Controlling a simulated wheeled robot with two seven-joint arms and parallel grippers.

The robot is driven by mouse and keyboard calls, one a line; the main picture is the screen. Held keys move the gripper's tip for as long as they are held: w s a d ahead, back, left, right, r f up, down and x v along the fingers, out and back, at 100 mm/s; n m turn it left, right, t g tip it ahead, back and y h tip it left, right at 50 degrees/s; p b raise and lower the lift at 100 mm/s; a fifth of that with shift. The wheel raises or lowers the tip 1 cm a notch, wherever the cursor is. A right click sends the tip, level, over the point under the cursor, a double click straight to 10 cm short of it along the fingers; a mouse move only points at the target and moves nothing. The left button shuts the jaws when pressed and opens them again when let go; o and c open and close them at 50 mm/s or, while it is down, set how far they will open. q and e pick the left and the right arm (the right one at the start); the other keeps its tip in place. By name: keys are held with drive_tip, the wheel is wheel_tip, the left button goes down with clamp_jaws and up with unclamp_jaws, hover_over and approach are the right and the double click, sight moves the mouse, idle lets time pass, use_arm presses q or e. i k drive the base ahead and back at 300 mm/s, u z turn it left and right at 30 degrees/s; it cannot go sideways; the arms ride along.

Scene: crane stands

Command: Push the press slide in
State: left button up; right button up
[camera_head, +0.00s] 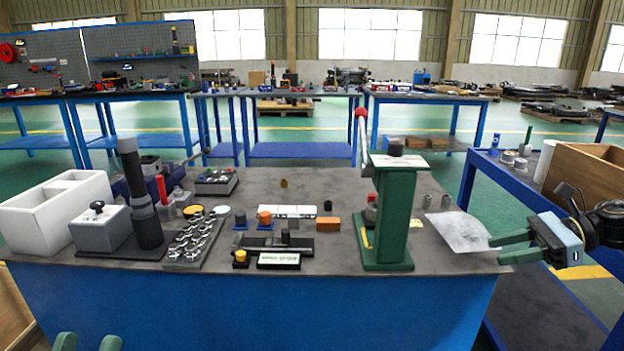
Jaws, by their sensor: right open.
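A green hand press (395,210) stands upright on the right part of the workbench, with a lever topped by a red knob rising at its left. A slide on the press cannot be made out clearly. A low black fixture (262,243) with a white label sits left of the press. My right gripper (498,248) is right of the press, over the bench's right edge, apart from the press. Its green fingers are spread and empty. My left gripper (88,343) shows only two green fingertips at the bottom left, apart, in front of the bench.
A white bin (50,212), a grey box (100,230), a dark cylinder (143,200) and a tray of metal parts (192,240) fill the bench's left. An orange block (328,223) lies left of the press. A paper sheet (460,232) lies near the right gripper. A wooden crate (590,175) stands at right.

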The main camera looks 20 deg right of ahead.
sight(369, 216)
drive_tip(key=k, duration=1)
